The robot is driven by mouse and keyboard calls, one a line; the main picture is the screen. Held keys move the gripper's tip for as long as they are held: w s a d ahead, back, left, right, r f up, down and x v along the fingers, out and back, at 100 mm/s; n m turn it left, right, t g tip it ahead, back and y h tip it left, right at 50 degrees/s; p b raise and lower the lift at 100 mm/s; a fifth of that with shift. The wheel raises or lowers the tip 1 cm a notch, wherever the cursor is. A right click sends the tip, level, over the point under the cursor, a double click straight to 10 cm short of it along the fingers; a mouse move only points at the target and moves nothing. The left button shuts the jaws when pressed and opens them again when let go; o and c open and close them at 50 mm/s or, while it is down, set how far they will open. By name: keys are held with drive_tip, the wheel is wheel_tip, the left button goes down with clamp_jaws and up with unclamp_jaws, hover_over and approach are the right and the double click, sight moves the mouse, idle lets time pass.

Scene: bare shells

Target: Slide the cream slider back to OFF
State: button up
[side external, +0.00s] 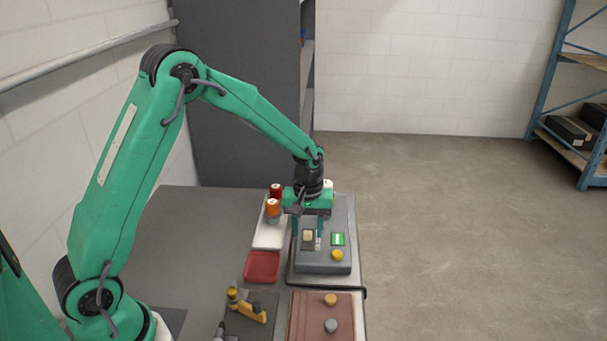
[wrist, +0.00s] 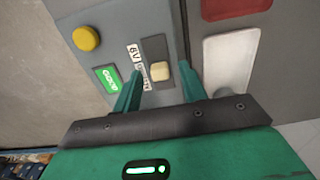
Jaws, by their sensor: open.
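The cream slider (side external: 308,236) is a small block in a dark slot plate on the grey control box (side external: 322,267). In the wrist view the cream slider (wrist: 160,71) sits between my two teal fingertips, with a visible gap on each side. My gripper (wrist: 160,66) is open, pointing down at the box. In the side view my gripper (side external: 308,232) is over the slot, its fingers on either side of the slider. White labels (wrist: 147,75) lie beside the slot; their lettering is too small to read surely. I cannot tell which end is OFF.
A green lit panel (side external: 338,239) and a yellow button (side external: 338,255) share the box. A red tray (side external: 262,266) and a white tray (side external: 266,239) with red- and orange-topped items stand left. A brown board (side external: 308,315) with two knobs and a yellow fixture (side external: 247,307) lie in front.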

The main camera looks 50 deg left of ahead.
sight(306, 233)
drive_tip(key=shift+r, duration=0.1)
wheel_tip(306, 233, up, 7)
drive_tip(key=shift+r, duration=0.3)
idle(0.4)
drive_tip(key=s+r+m+t, duration=0.3)
drive_tip(key=s+r+m, duration=0.1)
drive_tip(key=s+r, duration=0.7)
drive_tip(key=s+r+m+t, duration=0.1)
drive_tip(key=s+m, duration=0.1)
drive_tip(key=s, duration=0.4)
drive_tip(key=s+d+r+m+t, duration=0.1)
drive_tip(key=s+m, duration=0.2)
drive_tip(key=s, duration=0.3)
drive_tip(key=shift+s+d+t, duration=0.15)
drive_tip(key=shift+s+t, duration=0.15)
drive_tip(key=shift+s, duration=0.05)
idle(1.7)
